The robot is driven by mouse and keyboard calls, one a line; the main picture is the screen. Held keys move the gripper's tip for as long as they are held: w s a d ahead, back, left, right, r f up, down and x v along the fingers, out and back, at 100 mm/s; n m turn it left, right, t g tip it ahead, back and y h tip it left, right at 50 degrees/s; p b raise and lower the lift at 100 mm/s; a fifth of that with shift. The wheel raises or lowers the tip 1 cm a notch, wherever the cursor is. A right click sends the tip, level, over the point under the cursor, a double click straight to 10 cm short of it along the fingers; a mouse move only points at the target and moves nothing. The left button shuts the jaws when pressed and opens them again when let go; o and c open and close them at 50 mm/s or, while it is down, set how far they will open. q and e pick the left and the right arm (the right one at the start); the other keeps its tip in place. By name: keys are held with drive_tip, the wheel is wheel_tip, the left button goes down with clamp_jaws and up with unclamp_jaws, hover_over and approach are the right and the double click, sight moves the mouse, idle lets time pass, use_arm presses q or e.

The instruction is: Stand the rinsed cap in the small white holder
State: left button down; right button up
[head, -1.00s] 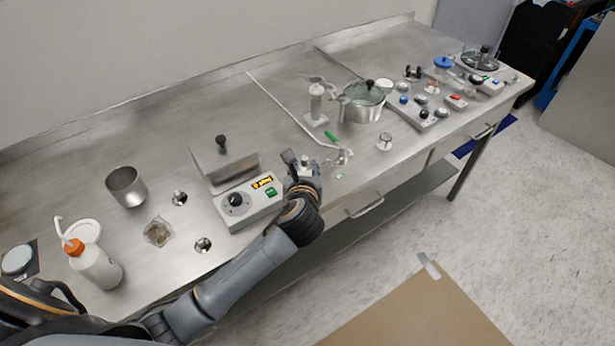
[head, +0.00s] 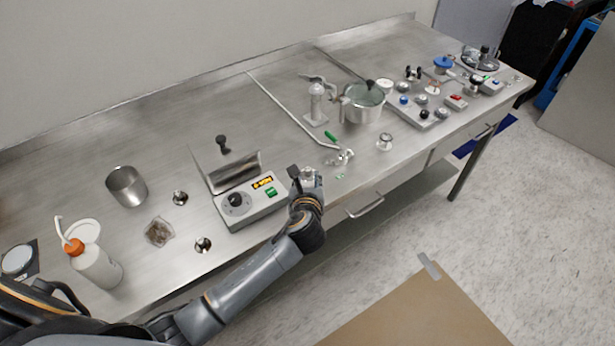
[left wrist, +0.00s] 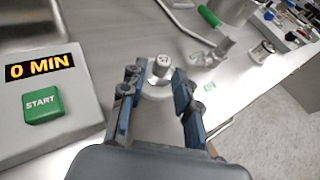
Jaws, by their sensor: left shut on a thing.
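My left gripper (head: 306,182) is beside the right end of the grey cleaner box, at the front of the bench. It is shut on the small metal cap (left wrist: 164,62), which sits upright between the fingers in the left wrist view and has dark marks on its top. A pale round base (left wrist: 155,90) shows just under the cap and looks like the small white holder. The fingers partly hide it, and I cannot tell whether the cap rests in it. My right gripper is not in view.
The cleaner box (head: 250,203) has a 0 MIN display, a green START button and a raised lid (head: 232,172). A steel beaker (head: 127,187) and wash bottle (head: 95,265) stand left.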

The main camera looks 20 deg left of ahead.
use_arm(q)
drive_tip(key=shift+f, duration=0.25)
drive_tip(key=c, duration=1)
unclamp_jaws()
drive_tip(key=shift+o, duration=0.2)
drive_tip(key=shift+r, duration=0.3)
drive_tip(key=v, duration=1.2)
drive_tip(key=shift+r, duration=0.25)
